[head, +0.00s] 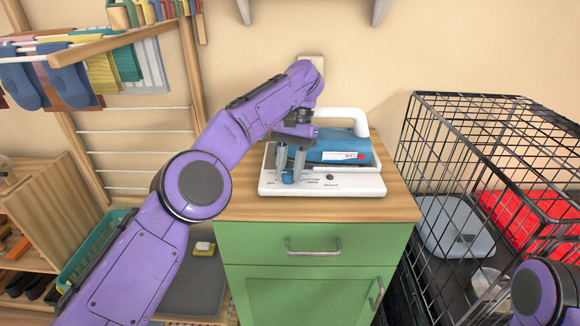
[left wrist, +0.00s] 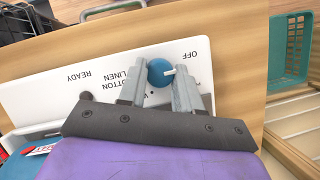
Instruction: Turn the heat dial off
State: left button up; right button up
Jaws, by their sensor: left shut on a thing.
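The heat dial (head: 288,178) is a small round blue knob on the front left of a white base (head: 340,186). In the left wrist view the blue dial (left wrist: 158,72) has a white pointer aimed right, roughly toward the OFF label (left wrist: 188,57); I cannot tell if it lines up exactly. Other labels, LINEN, COTTON and READY, lie left of the dial, upside down. My left gripper (head: 289,172) points down with its fingers on either side of the dial, shut on it. In the left wrist view its fingertips (left wrist: 158,85) cover part of the dial's surroundings. My right gripper is out of view.
A blue iron-like body (head: 340,148) with a white handle (head: 343,114) rests on the base. It stands on a wooden-topped green cabinet (head: 306,232). A black wire crate (head: 480,150) is at the right. A drying rack and teal basket (head: 95,250) are at the left.

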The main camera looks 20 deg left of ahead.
aim_at(289, 174)
pick_arm(q)
jog(key=o, duration=1)
notch_tip(289, 174, up, 4)
jog(key=p, duration=0.4)
jog(key=shift+w+r, duration=0.1)
jog(key=shift+r, duration=0.05)
jog(key=shift+s+d+b, duration=0.1)
jog(key=shift+s+b, duration=0.6)
jog(key=shift+b, duration=0.55)
jog(key=s+d+r+b, duration=0.1)
jog(key=s+r, duration=0.2)
jog(key=s, duration=0.1)
jog(key=s+d+r+b, duration=0.1)
jog(key=s+r, duration=0.1)
jog(key=s, duration=0.2)
jog(key=s+d+r+b, duration=0.1)
jog(key=s+r, duration=0.2)
jog(key=s, duration=0.1)
jog(key=shift+s+d+r, duration=0.15)
jog(key=shift+d+r, duration=0.15)
jog(key=shift+r, duration=0.05)
